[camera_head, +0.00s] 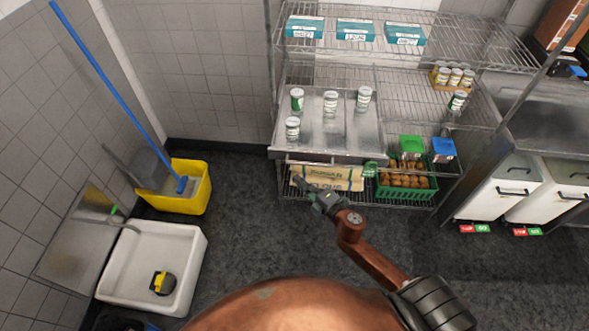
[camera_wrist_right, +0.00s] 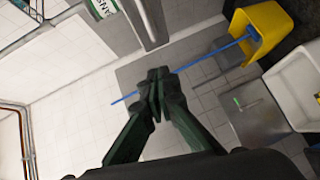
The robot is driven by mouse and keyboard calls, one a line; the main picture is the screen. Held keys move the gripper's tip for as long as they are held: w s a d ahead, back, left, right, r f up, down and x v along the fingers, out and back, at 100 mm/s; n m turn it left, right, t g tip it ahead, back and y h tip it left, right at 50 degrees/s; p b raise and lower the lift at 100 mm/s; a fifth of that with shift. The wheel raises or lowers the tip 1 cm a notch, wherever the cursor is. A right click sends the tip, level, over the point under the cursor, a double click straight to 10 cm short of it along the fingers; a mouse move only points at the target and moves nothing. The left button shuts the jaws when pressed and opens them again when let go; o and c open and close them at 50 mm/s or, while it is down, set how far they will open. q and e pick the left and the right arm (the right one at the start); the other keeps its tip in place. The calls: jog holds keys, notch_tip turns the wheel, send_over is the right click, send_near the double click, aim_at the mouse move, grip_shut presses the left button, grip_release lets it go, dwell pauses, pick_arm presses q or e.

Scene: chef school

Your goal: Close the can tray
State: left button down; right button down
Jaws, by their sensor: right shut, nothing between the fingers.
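The can tray (camera_head: 312,130) is a shiny metal tray on the middle of the wire rack, sticking out past the rack's front. Several white and green cans (camera_head: 330,103) stand upright on it. My right gripper (camera_head: 298,182) is shut and empty, just in front of and below the tray's front edge in the head view; I cannot tell if it touches. In the right wrist view its closed fingers (camera_wrist_right: 158,76) point toward the tray's metal edge (camera_wrist_right: 147,22), with part of a can (camera_wrist_right: 101,8) at the top. My left gripper is not in view.
Teal boxes (camera_head: 355,29) sit on the top shelf. A yellow mop bucket (camera_head: 190,190) and white sink (camera_head: 150,255) stand left. Dark floor is free before the rack.

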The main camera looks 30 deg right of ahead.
jog(key=w+d+f, duration=0.1)
jog(key=w, duration=0.5)
jog(key=shift+w+f, duration=0.15)
jog(key=shift+w, duration=0.1)
jog(key=shift+d, duration=0.15)
